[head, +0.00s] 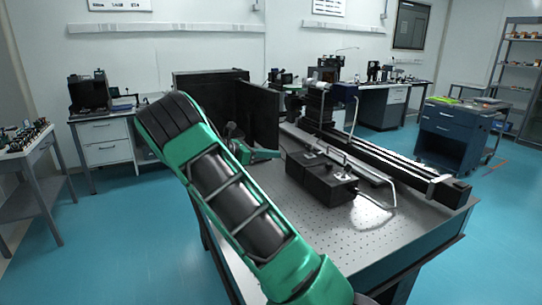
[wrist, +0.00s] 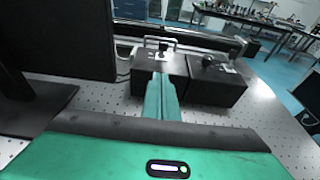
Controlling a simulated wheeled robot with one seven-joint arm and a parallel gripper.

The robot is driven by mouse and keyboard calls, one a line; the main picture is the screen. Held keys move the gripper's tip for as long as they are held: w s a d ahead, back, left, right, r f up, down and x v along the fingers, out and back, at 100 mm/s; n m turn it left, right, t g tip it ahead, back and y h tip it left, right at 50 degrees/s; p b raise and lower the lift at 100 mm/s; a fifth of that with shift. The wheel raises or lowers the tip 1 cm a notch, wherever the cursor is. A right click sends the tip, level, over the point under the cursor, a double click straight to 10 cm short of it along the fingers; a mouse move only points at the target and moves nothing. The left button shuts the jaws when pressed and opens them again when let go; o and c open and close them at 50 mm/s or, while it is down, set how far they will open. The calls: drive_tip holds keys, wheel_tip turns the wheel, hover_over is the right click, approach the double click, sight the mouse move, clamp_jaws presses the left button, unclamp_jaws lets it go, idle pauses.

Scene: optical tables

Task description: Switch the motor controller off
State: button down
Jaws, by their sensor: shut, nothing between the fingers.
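Two black boxes stand side by side on the perforated optical table (head: 290,205); the nearer-right one (head: 330,188) and the other (head: 305,172) each have a pale plate and a small dark part on top. The wrist view shows them as a left box (wrist: 145,68) and a right box (wrist: 218,88). I cannot read which is the motor controller, nor the switch position. My gripper (wrist: 161,77) has its green fingers together and empty, in front of the left box in the wrist view. In the head view my gripper (head: 277,154) is left of the boxes.
A black monitor (wrist: 55,40) stands close on the left in the wrist view; its dark panel (head: 258,115) is behind my arm in the head view. A long black rail (head: 400,165) runs behind the boxes, with a bent metal bar (head: 375,172) near it. The front tabletop is clear.

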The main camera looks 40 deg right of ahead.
approach(307, 150)
wheel_tip(307, 150, down, 3)
drive_tip(key=d, duration=0.2)
drive_tip(key=shift+s+d+r, duration=0.25)
drive_tip(key=shift+d+r, duration=0.2)
drive_tip(key=shift+d, duration=0.25)
drive_tip(key=shift+s+d+r, duration=0.25)
drive_tip(key=shift+d+r, duration=0.2)
drive_tip(key=shift+d, duration=0.3)
